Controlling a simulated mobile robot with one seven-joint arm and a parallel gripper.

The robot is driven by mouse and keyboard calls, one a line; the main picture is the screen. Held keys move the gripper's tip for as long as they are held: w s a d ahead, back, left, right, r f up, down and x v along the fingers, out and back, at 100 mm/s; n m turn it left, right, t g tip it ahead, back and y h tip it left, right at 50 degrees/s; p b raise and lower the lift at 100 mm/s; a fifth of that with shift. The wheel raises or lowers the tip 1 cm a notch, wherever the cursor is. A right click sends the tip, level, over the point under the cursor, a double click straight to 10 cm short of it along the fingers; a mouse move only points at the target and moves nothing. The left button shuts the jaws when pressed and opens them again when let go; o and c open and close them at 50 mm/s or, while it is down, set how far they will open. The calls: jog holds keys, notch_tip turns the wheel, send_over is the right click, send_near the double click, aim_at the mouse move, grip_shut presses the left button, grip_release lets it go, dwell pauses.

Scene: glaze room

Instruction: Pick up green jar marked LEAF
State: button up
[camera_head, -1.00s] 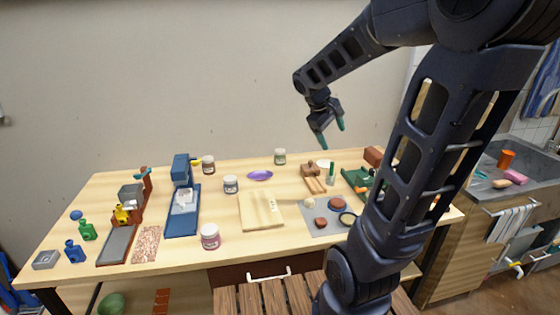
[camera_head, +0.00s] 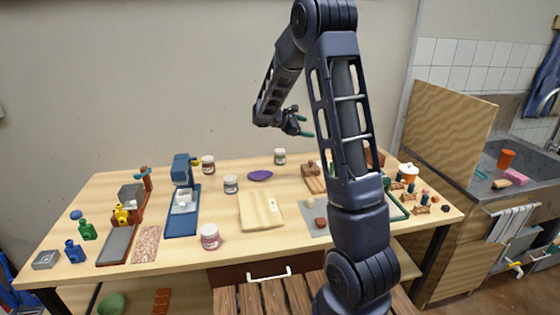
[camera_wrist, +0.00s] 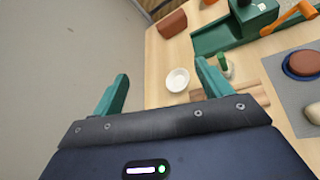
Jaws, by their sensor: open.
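A small jar with a green band (camera_head: 280,156) stands upright near the back edge of the table in the head view. It looks like the LEAF jar, but its lettering is too small to read. My gripper (camera_head: 306,126) is in the air above and slightly right of it in the picture, apart from it. The two green fingers are spread and empty. In the wrist view the open gripper (camera_wrist: 161,75) has no jar between its fingers, and the green-banded jar does not show there.
Other jars stand nearby: a dark-banded one (camera_head: 208,165), a blue-grey one (camera_head: 231,184) and a pink one (camera_head: 210,237). A purple dish (camera_head: 260,175) lies left of the green-banded jar. A wooden board (camera_head: 261,211) lies in front.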

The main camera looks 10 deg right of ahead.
jog(key=w+a+f+n+t+h, duration=0.2)
jog(key=w+a+f+n+t, duration=0.15)
jog(key=w+f, duration=0.4)
jog(key=n+t, duration=0.3)
jog(key=n, duration=0.3)
send_over(282, 149)
jog(key=v, duration=0.5)
notch_tip(282, 149, down, 6)
jog(key=shift+m, duration=0.25)
notch_tip(282, 149, down, 6)
jog(key=shift+s+d+f, duration=0.1)
jog(key=shift+f, duration=0.05)
jog(key=shift+x, duration=2.5)
jog(key=c, duration=1.3)
